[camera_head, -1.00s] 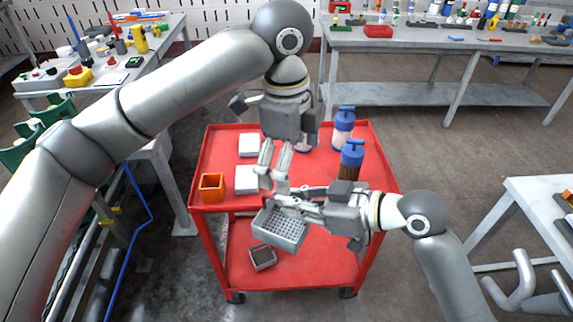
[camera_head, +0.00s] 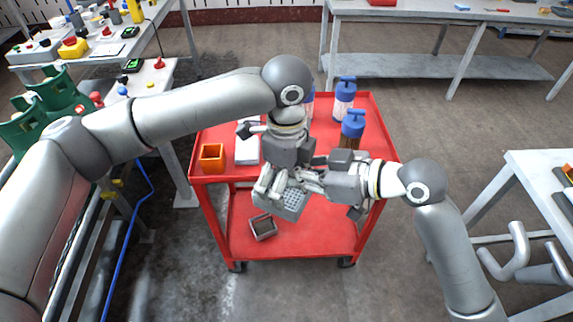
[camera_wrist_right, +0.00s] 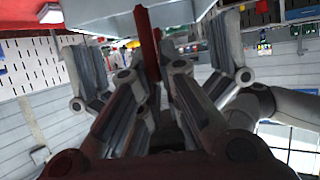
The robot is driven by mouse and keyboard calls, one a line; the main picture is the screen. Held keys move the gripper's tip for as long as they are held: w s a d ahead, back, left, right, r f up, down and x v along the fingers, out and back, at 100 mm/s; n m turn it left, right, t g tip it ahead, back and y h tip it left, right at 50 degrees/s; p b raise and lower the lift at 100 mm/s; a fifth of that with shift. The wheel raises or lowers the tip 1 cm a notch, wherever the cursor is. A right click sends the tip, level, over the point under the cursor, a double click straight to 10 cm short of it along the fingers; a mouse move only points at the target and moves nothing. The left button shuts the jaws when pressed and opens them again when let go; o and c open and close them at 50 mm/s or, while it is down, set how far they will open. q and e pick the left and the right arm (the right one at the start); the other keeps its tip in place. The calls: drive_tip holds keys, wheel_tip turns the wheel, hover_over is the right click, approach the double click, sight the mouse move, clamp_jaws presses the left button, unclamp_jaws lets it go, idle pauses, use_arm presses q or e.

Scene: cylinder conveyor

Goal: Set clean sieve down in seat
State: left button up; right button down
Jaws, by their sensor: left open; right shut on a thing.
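The sieve (camera_head: 289,204) is a light grey square tray with a perforated floor, in front of the red cart's top, above its lower shelf. My right gripper (camera_head: 308,182), coming from the right, is shut on its upper edge. My left gripper (camera_head: 268,188) is open, at the sieve's left side; whether it touches is unclear. A pale surface (camera_wrist_right: 120,14), perhaps the sieve, crosses the top of the right wrist view, beyond gripper fingers. I cannot make out which place is the seat. A grey box with dark contents (camera_head: 263,226) sits on the lower shelf.
The red cart (camera_head: 225,171) carries an orange open box (camera_head: 212,158), white boxes (camera_head: 247,152) and blue-lidded jars (camera_head: 351,130). My left arm crosses over the cart's left side. Green machinery (camera_head: 55,88) stands left, and a table (camera_head: 520,170) at right. The floor in front is clear.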

use_arm(q)
drive_tip(key=shift+f, duration=0.15)
drive_tip(key=c, duration=2.1)
drive_tip(key=o, duration=2.1)
wheel_tip(320, 180, up, 12)
drive_tip(key=shift+r, duration=0.1)
